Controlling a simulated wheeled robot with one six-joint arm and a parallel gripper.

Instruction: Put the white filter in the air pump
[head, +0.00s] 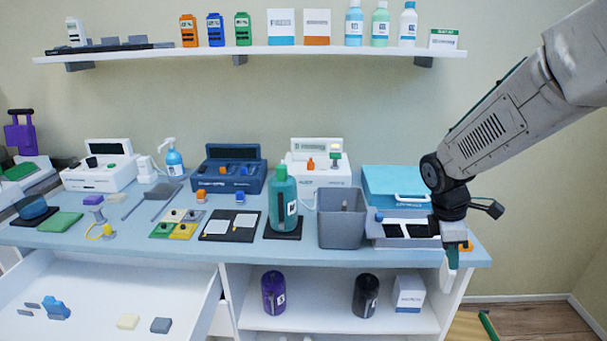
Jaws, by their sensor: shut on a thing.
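My gripper (453,258) hangs at the right end of the worktop, in front of its edge, fingers pointing down. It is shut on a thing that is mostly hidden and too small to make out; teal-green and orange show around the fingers. I cannot pick out the white filter for certain. A small cream-white block (128,321) lies in the open drawer, far left of my gripper. No device is clearly marked as the air pump. A white device (318,172), a dark blue device (229,176) and another white device (100,167) stand along the wall.
The open drawer (190,322) juts out at the lower left. A teal-lidded box (396,184), a grey bin (341,228) and a green bottle (281,198) stand left of my gripper. A shelf (270,51) with bottles and boxes runs above.

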